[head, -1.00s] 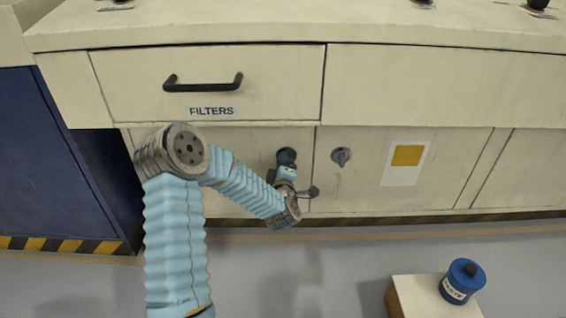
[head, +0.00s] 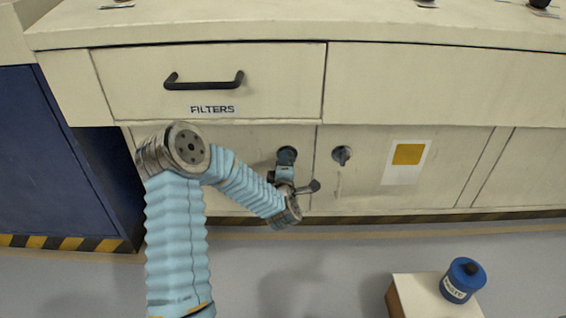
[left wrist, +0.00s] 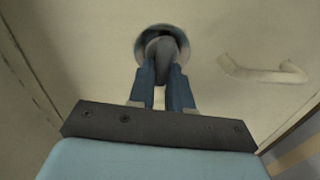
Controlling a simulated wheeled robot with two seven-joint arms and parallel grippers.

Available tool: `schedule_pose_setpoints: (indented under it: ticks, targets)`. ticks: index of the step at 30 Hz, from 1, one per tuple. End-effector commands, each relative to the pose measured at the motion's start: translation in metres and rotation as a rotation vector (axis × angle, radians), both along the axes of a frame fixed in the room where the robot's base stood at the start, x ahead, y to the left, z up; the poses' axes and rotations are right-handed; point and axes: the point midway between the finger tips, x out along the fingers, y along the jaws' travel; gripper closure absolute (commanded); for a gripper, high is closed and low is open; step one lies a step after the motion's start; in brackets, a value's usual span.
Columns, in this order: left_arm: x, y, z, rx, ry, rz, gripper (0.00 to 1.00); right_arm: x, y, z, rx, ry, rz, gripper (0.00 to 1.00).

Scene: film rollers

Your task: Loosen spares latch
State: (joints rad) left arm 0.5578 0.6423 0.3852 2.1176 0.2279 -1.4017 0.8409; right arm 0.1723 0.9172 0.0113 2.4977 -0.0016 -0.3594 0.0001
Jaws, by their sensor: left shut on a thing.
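A round dark latch (head: 287,152) sits on the cream cabinet door (head: 240,142) below the drawer marked FILTERS. My left gripper (head: 285,166) reaches it from below, largely hidden by its own wrist. In the left wrist view, the two blue fingers (left wrist: 163,76) are shut on the grey turning piece of the latch (left wrist: 166,50), inside its round collar. No label reading spares can be made out. My right gripper is not in view.
A second latch (head: 341,155) and a yellow-and-white notice (head: 407,155) are on the door to the right. The FILTERS drawer handle (head: 203,82) is above. A pale handle (left wrist: 262,72) shows beside the gripped latch. A blue canister (head: 463,280) stands on a small block at lower right.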

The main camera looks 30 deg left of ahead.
Motion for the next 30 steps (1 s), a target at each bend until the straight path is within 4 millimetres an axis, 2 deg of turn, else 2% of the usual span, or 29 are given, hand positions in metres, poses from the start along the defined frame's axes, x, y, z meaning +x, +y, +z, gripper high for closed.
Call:
schedule_pose_setpoints:
  ticks: [1, 5, 13, 17, 30]
  targets:
    - [0.000, 0.001, -0.001, 0.000, 0.001, 0.002, 0.77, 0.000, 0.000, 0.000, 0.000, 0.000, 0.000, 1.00]
    - [0.000, 0.001, -0.001, 0.000, 0.001, 0.002, 0.57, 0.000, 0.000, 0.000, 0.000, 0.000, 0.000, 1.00]
    - [-0.001, 0.000, 0.000, 0.000, 0.001, 0.001, 0.57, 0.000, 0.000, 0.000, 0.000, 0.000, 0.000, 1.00]
    - [-0.009, -0.006, 0.000, 0.000, 0.002, -0.001, 0.57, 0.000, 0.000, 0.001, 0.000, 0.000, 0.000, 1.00]
    - [-0.093, -0.057, -0.001, -0.001, 0.003, -0.002, 0.57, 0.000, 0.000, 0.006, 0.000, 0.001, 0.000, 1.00]
